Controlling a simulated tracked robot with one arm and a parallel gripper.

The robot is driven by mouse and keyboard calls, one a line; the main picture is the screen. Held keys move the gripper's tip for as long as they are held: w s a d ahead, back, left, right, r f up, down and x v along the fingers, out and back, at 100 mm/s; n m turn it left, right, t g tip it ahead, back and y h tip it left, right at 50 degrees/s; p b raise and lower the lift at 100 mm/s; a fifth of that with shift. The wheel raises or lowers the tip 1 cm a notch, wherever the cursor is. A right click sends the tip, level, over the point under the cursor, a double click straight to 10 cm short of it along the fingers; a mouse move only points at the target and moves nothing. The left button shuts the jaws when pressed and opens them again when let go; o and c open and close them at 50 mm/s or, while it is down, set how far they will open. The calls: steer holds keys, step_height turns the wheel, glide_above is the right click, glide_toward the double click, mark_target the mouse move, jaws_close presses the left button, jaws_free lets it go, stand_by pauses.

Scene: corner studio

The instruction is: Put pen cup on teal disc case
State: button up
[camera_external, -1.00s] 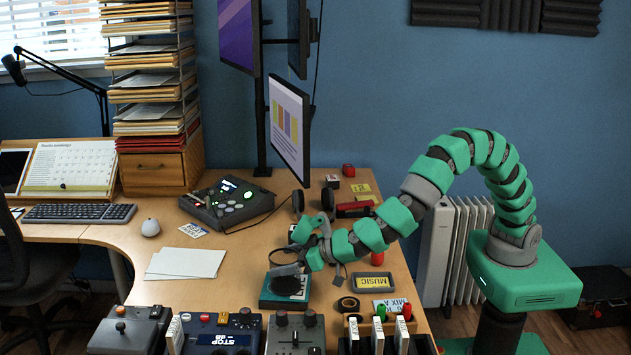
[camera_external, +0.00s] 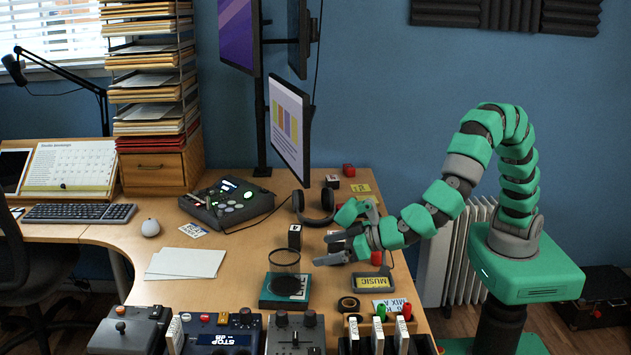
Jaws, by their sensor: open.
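Nothing hides the cup now.
A small black block marked 4 (camera_external: 294,237) stands behind the cup. Headphones (camera_external: 314,206) lie farther back. A MUSIC cassette (camera_external: 372,283) and a black tape roll (camera_external: 348,305) lie to the right. Mixers (camera_external: 292,334) line the front. White papers (camera_external: 186,263) lie left.

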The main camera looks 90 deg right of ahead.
steer(key=w+d+r+n+t+y, duration=0.15)
steer(key=r+y, duration=0.25)
steer(key=r, duration=1.1)
steer(key=w+d+r+n+t+y, duration=0.1)
steer(key=d+r+t+y, duration=0.15)
steer(key=r, duration=1.25)
steer(key=s+d+r+g+h, duration=0.1)
steer(key=s+d+r+h, duration=0.2)
steer(key=s+d+r, duration=1.4)
steer(key=s+d, duration=0.2)
steer(key=d, duration=0.1)
steer(key=shift+d+r+g, duration=0.15)
steer(key=shift+d+g, duration=0.15)
steer(key=shift+g, duration=0.1)
steer(key=shift+r+n, duration=0.1)
steer(key=shift+n, duration=0.15)
